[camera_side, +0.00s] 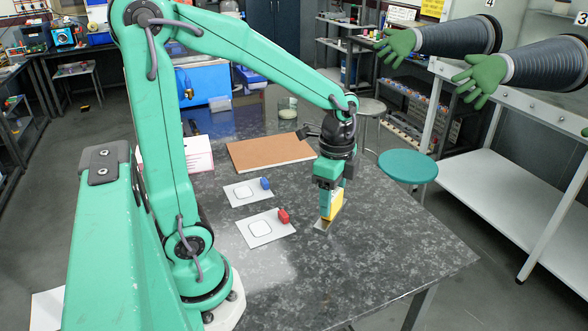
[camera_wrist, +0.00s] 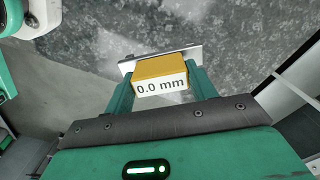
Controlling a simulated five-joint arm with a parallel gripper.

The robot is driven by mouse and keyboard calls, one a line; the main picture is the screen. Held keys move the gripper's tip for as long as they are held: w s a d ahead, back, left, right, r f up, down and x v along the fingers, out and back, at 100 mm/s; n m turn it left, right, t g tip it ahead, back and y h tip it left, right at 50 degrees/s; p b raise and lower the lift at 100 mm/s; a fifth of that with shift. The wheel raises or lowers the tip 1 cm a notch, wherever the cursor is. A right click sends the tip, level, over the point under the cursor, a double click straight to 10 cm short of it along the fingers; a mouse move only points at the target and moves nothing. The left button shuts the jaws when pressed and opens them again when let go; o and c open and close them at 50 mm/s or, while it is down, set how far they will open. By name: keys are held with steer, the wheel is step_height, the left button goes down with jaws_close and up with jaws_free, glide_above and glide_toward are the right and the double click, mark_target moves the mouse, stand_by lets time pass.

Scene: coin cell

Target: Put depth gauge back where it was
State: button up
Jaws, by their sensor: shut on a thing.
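The depth gauge (camera_wrist: 160,68) is a yellow block with a white face reading "0.0 mm" and a flat metal base. In the side view the gauge (camera_side: 335,205) is upright at the right part of the dark speckled table (camera_side: 385,255). Its metal base is at or just above the table top; I cannot tell if it touches. My gripper (camera_side: 331,203) points down and is shut on the gauge's yellow body. In the wrist view the two green fingers of my gripper (camera_wrist: 158,82) hold it from both sides.
A brown board (camera_side: 270,152) lies behind. A small jar (camera_side: 287,108) stands at the back. The table's front right is clear. A teal stool (camera_side: 408,167) stands beyond the right edge.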

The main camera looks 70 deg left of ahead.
steer(key=s+d+m, duration=0.5)
steer(key=d+m, duration=0.2)
steer(key=d, duration=0.6)
steer(key=shift+f, duration=0.1)
steer(key=w+a+f, duration=0.6)
steer(key=a+f, duration=0.1)
steer(key=a, duration=0.2)
steer(key=shift+w+a, duration=0.2)
steer(key=shift+a, duration=0.2)
steer(key=shift+f, duration=2)
steer(key=shift+f, duration=0.15)
steer(key=o, duration=1.2)
